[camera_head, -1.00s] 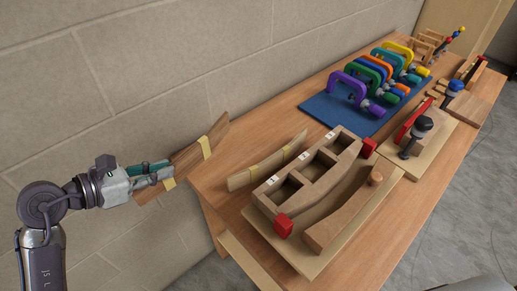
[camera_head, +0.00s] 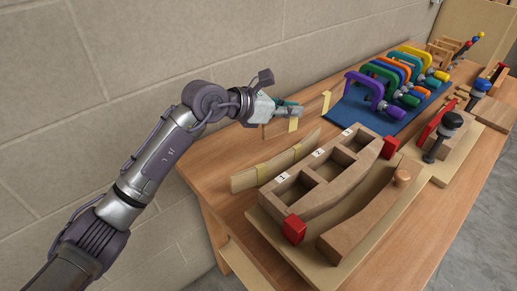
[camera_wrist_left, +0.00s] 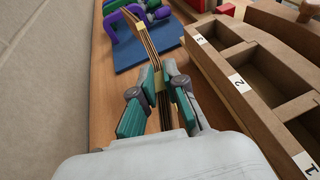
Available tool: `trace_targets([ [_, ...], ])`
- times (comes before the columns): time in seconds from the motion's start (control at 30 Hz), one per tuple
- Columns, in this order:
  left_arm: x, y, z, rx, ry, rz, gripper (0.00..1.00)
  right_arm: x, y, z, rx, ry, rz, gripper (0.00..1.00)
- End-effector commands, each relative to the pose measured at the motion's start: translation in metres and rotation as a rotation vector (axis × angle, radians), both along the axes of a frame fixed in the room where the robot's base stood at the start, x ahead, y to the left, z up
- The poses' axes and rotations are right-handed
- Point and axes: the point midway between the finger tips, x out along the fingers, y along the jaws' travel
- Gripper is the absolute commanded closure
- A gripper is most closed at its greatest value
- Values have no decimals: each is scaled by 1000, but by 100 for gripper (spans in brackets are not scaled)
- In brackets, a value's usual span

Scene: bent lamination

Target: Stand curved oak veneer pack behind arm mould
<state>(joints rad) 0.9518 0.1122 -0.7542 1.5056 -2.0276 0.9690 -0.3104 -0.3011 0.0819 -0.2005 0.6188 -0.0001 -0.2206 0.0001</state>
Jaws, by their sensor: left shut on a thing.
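My left gripper (camera_head: 290,113) is shut on a curved oak veneer pack (camera_head: 312,110) with yellow tape bands. The pack stands on edge near the wall, behind the arm mould; I cannot tell whether it touches the bench. In the left wrist view, the pack (camera_wrist_left: 149,42) runs away from between the fingers (camera_wrist_left: 158,88). The arm mould (camera_head: 318,172) is a wooden block with numbered compartments. A second taped veneer pack (camera_head: 245,180) stands on edge between the held pack and the mould. My right gripper is not in view.
A blue mat (camera_head: 350,118) with several coloured clamps (camera_head: 367,90) lies just beyond the held pack. A curved wooden piece (camera_head: 365,215) and red blocks (camera_head: 294,229) sit by the mould. The block wall (camera_head: 130,60) is close behind. Bare bench (camera_head: 215,165) shows at the left end.

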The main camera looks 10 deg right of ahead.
Motion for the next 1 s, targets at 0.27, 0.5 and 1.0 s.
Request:
trace_targets([
  [0.27, 7, 63, -37, 1, 5, 5, 100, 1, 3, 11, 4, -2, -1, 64],
  [0.5, 11, 101, -60, -1, 2, 2, 100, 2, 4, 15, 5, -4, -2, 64],
  [1.0, 11, 107, -104, -1, -1, 1, 100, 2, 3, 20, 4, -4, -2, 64],
])
